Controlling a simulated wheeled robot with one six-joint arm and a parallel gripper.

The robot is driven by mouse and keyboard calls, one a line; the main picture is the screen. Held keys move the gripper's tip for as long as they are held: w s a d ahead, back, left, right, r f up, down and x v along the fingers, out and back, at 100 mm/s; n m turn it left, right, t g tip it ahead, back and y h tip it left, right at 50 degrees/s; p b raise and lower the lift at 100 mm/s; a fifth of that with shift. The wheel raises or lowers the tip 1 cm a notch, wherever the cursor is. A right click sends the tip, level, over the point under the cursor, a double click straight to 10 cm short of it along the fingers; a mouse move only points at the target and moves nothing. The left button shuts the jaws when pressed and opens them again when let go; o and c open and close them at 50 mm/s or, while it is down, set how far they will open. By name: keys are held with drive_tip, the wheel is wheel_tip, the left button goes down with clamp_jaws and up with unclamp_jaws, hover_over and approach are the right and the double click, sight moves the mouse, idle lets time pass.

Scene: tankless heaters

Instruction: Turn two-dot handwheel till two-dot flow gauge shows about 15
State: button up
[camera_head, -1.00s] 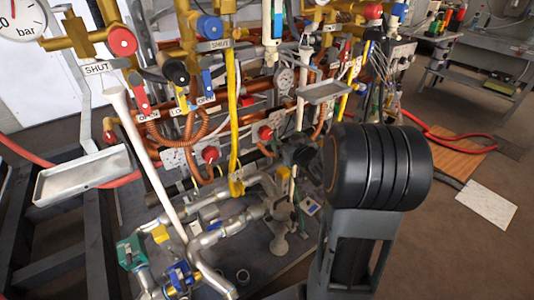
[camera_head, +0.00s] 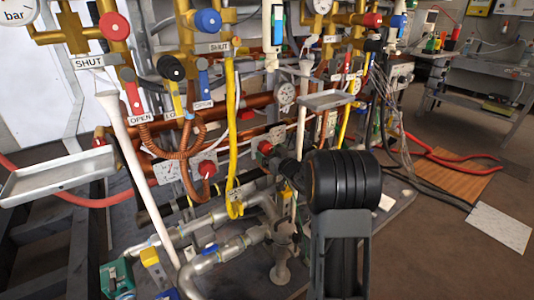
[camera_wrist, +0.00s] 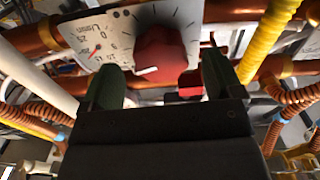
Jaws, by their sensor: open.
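The red two-dot handwheel (camera_wrist: 163,55) sits on a pale plate (camera_wrist: 122,22) in the wrist view, with two dark dots near the plate's top. The flow gauge (camera_wrist: 95,48) is the printed dial left of the handwheel. Its short red needle shows, but the tilted figures are too small to read surely. My gripper (camera_wrist: 160,80) is open, with one green finger on each side of the handwheel's lower part. I cannot tell whether they touch it. In the head view a red knob (camera_head: 265,147), seemingly the same one, is just left of my dark gripper (camera_head: 284,166).
Copper pipes (camera_wrist: 245,10) and a yellow hose (camera_wrist: 268,40) run close to my fingers. A grey tray (camera_head: 325,101) and another red knob (camera_head: 207,170) are nearby in the head view. Open floor (camera_head: 440,245) lies to the right.

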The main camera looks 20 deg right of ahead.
drive_tip(key=shift+w+a, duration=0.25)
drive_tip(key=shift+w, duration=1.05)
drive_tip(key=shift+c, duration=0.3)
drive_tip(key=c, duration=0.9)
drive_tip(key=shift+r, duration=0.1)
